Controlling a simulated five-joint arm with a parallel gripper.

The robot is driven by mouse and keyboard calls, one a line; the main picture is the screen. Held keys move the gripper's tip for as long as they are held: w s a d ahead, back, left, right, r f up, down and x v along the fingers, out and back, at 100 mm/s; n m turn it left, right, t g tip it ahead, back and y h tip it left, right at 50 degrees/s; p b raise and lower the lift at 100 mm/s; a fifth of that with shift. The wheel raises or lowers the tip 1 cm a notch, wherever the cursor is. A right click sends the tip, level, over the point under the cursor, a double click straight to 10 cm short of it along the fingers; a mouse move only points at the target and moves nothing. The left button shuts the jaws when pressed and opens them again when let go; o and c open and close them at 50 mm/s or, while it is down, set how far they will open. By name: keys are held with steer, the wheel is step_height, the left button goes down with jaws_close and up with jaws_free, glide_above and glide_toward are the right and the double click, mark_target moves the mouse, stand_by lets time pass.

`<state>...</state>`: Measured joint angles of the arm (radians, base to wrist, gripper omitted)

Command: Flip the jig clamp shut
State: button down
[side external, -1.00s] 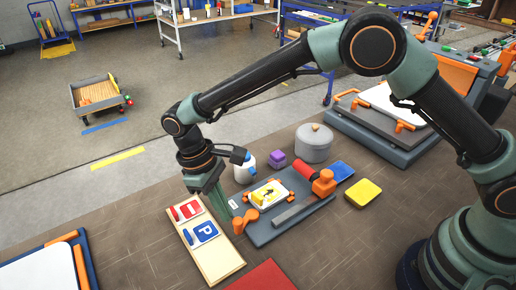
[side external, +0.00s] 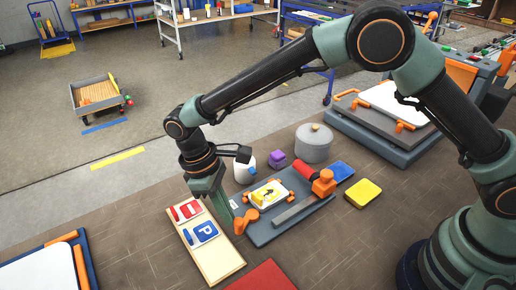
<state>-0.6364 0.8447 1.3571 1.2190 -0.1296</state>
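The jig (side external: 262,234) is a grey-blue plate on the bench holding a small white sign with a yellow and black picture (side external: 267,193). Small orange pieces sit at the sign's edges. A larger orange clamp piece (side external: 246,220) stands upright at the plate's left front edge; I cannot tell how far it is turned. My gripper (side external: 226,222) points down just left of this orange piece, its fingers close beside it. I cannot tell whether they touch it. The fingers overlap in this view, so their opening is unclear.
A wooden board with red and blue P signs (side external: 215,261) lies left of the jig. A grey bar (side external: 297,209), orange block (side external: 323,184) and red roller (side external: 306,170) are on its right.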

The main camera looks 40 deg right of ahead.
steer(key=shift+s, duration=0.15)
steer(key=shift+s+d+n, duration=0.1)
steer(key=shift+s+n, duration=0.15)
steer(key=shift+n, duration=0.25)
steer(key=shift+s+d, duration=0.25)
steer(key=shift+s, duration=0.3)
steer(key=shift+s+d, duration=0.2)
steer(key=shift+s, duration=0.35)
steer(key=shift+s+d, duration=0.45)
steer(key=shift+s, duration=0.05)
steer(key=shift+s+d, duration=0.45)
steer(key=shift+d, duration=0.35)
steer(key=a, duration=0.2)
steer(key=a+r, duration=0.1)
steer(key=a, duration=0.1)
steer(key=shift+s, duration=0.4)
step_height(320, 180, up, 10)
steer(key=a, duration=0.2)
steer(key=shift+s+a+f, duration=0.2)
steer(key=shift+a, duration=0.1)
